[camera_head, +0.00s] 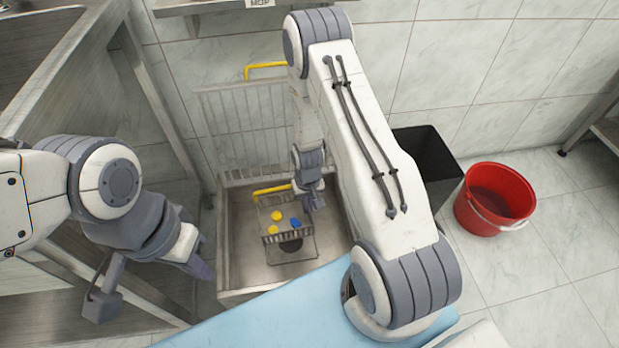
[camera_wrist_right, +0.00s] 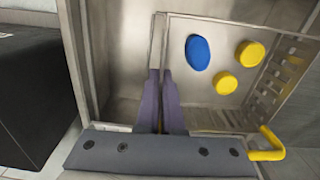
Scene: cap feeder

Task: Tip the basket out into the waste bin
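The basket (camera_head: 302,233) is a small wire basket with a yellow handle (camera_head: 272,190), low in the steel basin. It holds two yellow caps and one blue cap, also seen in the right wrist view (camera_wrist_right: 197,52). My right gripper (camera_head: 316,203) is at the basket's right side. In the right wrist view, its fingers (camera_wrist_right: 160,72) are close together on the basket's side wall (camera_wrist_right: 161,40). The waste bin seems to be the black bin (camera_head: 428,150), partly hidden behind my right arm. My left gripper (camera_head: 200,268) is empty, left of the basin; its finger gap does not show.
A red bucket (camera_head: 482,216) stands right of the black bin. The steel basin (camera_head: 236,232) has a tall wire rack (camera_head: 245,125) at its back, with another yellow handle. A steel counter (camera_head: 60,60) stands at left and a light-blue surface (camera_head: 270,315) in front.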

